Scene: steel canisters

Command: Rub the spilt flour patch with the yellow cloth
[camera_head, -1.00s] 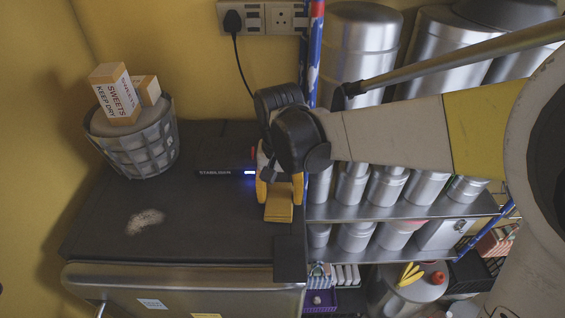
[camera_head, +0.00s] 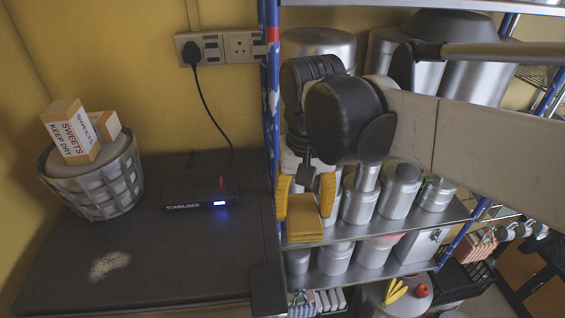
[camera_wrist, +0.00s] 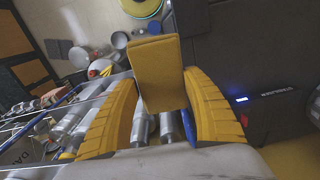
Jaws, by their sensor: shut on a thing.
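A pale flour patch (camera_head: 109,265) lies on the dark top of the cabinet (camera_head: 165,275), toward its front left. My gripper (camera_head: 305,205) has yellow fingers and is shut on the yellow cloth (camera_head: 304,220), a flat folded piece. In the head view the gripper and cloth appear in front of the shelf, right of the cabinet top and well right of the flour. In the wrist view the cloth (camera_wrist: 158,72) stands out between the two fingers (camera_wrist: 155,115). The flour does not show in the wrist view.
A black stabiliser (camera_head: 200,202) with a blue light sits on the cabinet top, its cord running to a wall socket (camera_head: 240,45). A basket (camera_head: 100,190) with sweets boxes (camera_head: 75,130) stands at the back left. Shelves of steel canisters (camera_head: 362,205) fill the right.

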